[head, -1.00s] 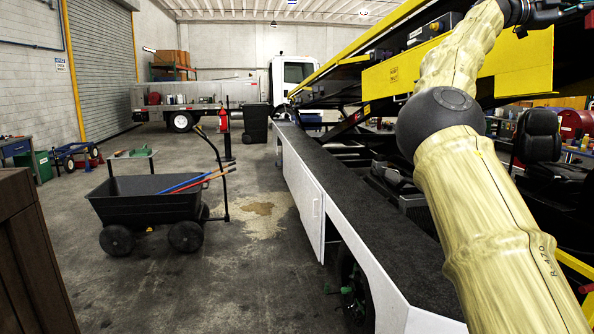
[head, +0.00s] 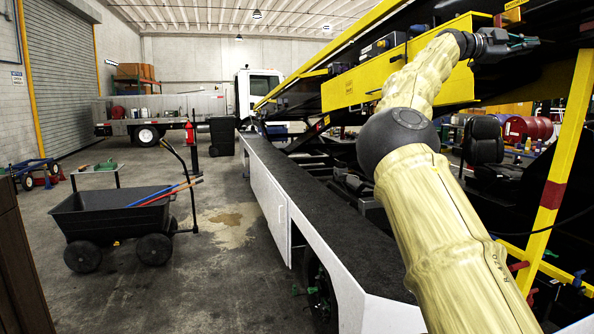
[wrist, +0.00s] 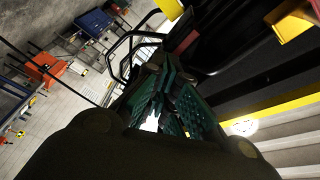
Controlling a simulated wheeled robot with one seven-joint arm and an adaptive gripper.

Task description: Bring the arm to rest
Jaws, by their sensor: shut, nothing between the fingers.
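My arm, with a pale bamboo-like casing and a dark round joint, rises on the right of the head view and bends up to the right. My dark wrist housing covers the lower part of that view.
The belt loader (head: 335,265) with its black deck and yellow boom (head: 395,80) fills the middle and right. A yellow post (head: 562,150) stands right of my arm. A black cart (head: 110,213) with long-handled tools stands left. Concrete floor (head: 205,275) lies between cart and loader.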

